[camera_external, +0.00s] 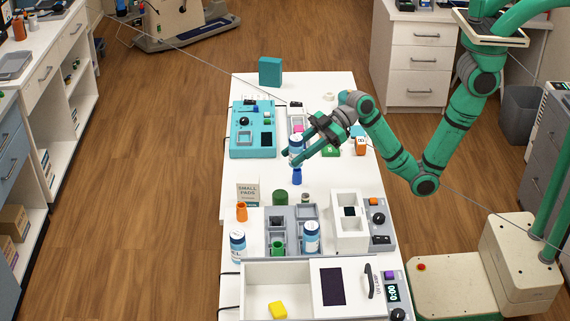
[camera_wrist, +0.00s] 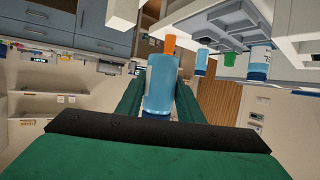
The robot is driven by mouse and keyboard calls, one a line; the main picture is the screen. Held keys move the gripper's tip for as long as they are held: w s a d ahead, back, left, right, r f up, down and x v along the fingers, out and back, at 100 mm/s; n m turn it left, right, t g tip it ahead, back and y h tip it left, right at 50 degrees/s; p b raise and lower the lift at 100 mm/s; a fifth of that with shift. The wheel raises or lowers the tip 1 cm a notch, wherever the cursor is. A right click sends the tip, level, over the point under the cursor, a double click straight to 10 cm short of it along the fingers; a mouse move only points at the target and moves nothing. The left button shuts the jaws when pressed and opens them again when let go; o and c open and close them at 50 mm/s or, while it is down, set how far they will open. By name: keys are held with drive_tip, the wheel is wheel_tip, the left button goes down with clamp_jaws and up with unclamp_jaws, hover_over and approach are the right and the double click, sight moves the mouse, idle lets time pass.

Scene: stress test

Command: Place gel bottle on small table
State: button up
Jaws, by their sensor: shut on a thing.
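My gripper (camera_external: 294,158) is shut on a blue-and-white bottle (camera_external: 296,145), seemingly the gel bottle, above the middle of the long white table (camera_external: 345,182). In the wrist view, the bottle (camera_wrist: 161,85) shows light blue between the two green fingers of my gripper (camera_wrist: 160,95). A dark blue object (camera_external: 297,176) shows just below the bottle; I cannot tell the gap between them. Two similar bottles stand nearer the camera, one at the left (camera_external: 237,246) and one by the grey rack (camera_external: 311,237). I cannot read the held bottle's label.
A teal device (camera_external: 253,130) and teal box (camera_external: 270,71) stand at the table's far part. A "small pads" box (camera_external: 248,193), orange cup (camera_external: 241,212), grey rack (camera_external: 278,214) and white bin unit (camera_external: 350,235) crowd the nearer part. Bare tabletop lies around the dark blue object.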

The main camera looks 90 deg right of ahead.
drive_tip(key=s+a+r+n+g+y, duration=0.1)
drive_tip(key=a+n+g+y, duration=0.25)
drive_tip(key=a+n, duration=0.2)
drive_tip(key=s+a+r+n+g+y, duration=0.2)
drive_tip(key=a+n+g+y, duration=0.15)
drive_tip(key=a+g, duration=0.2)
drive_tip(key=shift+h, duration=0.4)
drive_tip(key=shift+w+f, duration=0.15)
drive_tip(key=shift+f, duration=5.8)
drive_tip(key=shift+f, duration=0.3)
drive_tip(key=o, duration=1.3)
drive_tip(key=v, duration=1)
drive_tip(key=shift+s+d, duration=0.25)
drive_tip(key=shift+d, duration=0.05)
